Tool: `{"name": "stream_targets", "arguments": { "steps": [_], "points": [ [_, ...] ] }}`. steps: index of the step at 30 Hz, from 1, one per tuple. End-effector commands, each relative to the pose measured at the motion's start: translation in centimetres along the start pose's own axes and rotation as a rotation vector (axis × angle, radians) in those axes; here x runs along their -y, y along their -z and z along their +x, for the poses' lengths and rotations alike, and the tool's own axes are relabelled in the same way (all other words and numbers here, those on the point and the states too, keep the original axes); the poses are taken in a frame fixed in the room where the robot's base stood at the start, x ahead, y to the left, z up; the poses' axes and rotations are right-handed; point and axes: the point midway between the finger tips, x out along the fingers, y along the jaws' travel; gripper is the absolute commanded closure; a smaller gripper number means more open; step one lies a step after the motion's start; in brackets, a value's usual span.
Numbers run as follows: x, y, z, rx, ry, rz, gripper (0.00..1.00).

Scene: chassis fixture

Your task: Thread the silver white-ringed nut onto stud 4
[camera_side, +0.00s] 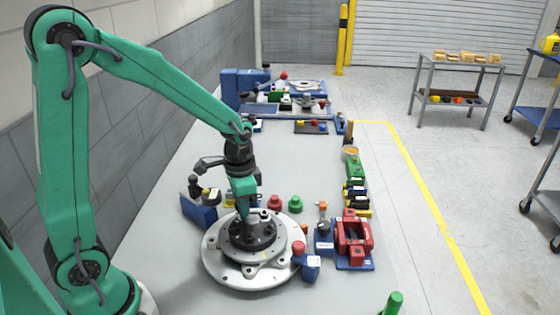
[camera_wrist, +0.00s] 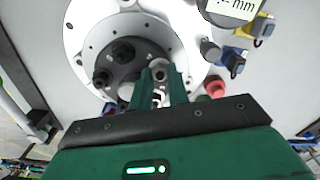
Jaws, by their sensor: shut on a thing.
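The round silver chassis fixture (camera_side: 225,272) sits on the bench with a dark hub (camera_side: 240,236) at its centre; it also shows in the wrist view (camera_wrist: 85,30). Dark studs or nuts (camera_wrist: 122,52) stand on the hub; no stud numbers are readable, so I cannot tell which is stud 4. My gripper (camera_side: 246,213) points down over the far part of the hub. In the wrist view my gripper (camera_wrist: 159,72) is shut on a small silver, pale-ringed nut (camera_wrist: 159,73). The fingers hide part of it, and I cannot tell whether it touches a stud.
Red (camera_side: 273,202) and green (camera_side: 295,203) knobs stand behind the fixture. A red-topped blue block (camera_side: 306,267) is close at its right, with a red vise-like part (camera_side: 355,238) beyond. A grey dial gauge (camera_wrist: 232,8) is near the top of the wrist view.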

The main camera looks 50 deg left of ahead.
Motion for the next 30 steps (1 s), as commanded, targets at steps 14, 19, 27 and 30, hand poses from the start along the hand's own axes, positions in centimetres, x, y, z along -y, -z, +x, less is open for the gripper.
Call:
{"name": "stream_targets", "arguments": {
  "steps": [14, 19, 27, 30],
  "points": [
    [0.00, -0.06, 0.14, 0.002, -0.001, 0.210, 1.00],
    [0.00, -0.08, 0.17, 0.002, -0.002, 0.278, 1.00],
    [-0.02, -0.11, 0.17, 0.003, -0.002, 0.283, 0.71],
    [-0.02, -0.08, 0.15, 0.003, -0.002, 0.282, 0.58]
  ]
}}
